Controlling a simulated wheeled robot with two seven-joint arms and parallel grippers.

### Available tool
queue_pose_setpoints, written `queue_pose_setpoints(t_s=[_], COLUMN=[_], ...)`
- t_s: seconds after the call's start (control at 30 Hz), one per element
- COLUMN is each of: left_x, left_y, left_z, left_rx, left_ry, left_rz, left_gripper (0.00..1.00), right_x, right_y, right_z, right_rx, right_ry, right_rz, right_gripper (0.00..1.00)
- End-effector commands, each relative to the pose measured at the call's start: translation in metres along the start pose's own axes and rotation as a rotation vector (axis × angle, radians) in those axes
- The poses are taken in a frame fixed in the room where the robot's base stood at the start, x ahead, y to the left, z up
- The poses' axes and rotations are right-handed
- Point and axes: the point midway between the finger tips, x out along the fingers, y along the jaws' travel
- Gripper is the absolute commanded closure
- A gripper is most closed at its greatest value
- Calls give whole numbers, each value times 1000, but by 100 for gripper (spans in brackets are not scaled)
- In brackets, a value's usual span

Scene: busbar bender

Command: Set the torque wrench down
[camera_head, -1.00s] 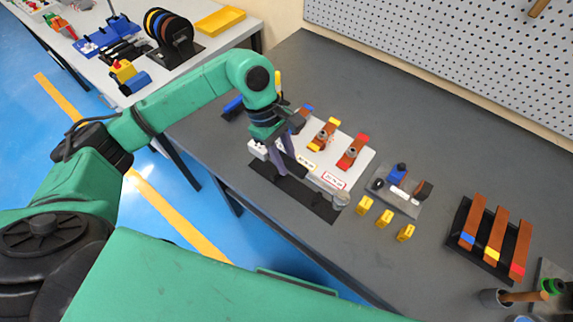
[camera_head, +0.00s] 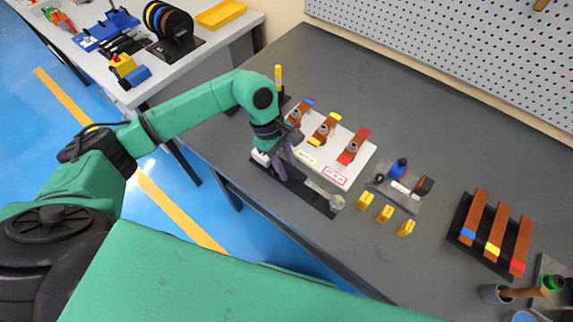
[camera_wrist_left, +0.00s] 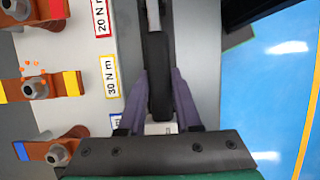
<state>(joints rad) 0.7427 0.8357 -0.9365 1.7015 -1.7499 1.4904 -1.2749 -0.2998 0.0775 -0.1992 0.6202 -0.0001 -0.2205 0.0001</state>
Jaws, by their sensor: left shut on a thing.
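The torque wrench has a black handle (camera_wrist_left: 158,75) and a grey shaft. In the head view its round grey head (camera_head: 337,202) is at the right end of a black holder strip (camera_head: 265,178) along the table's front edge. My left gripper (camera_head: 286,172) is shut on the handle, its purple fingers on either side of it in the left wrist view (camera_wrist_left: 160,85). The wrench lies lengthwise over the strip; I cannot tell whether it touches it. My right gripper is not in view.
Behind the strip a white board (camera_head: 335,163) carries several copper bars with bolts and torque labels. Yellow blocks (camera_head: 384,214), a small grey plate (camera_head: 400,193) and a black rack of copper bars (camera_head: 490,235) stand to the right.

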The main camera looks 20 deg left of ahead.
Motion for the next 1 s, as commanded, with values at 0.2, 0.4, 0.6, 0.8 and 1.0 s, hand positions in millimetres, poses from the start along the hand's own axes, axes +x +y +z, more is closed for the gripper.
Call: queue_pose_setpoints(t_s=[0.2,0.4,0.6,0.8,1.0], left_x=[2,2,-2,-26,-85], left_y=[0,0,0,2,1], left_z=[-1,-1,1,1,1], left_rx=[0,0,0,2,2], left_ry=[0,0,0,4,3], left_rz=[0,0,0,8,8], left_gripper=[56,38,38,38,38], right_x=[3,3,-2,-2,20], right_y=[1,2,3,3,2], right_z=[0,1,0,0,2], right_rx=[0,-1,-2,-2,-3], right_ry=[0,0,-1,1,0], right_rz=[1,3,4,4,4], right_gripper=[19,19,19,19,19])
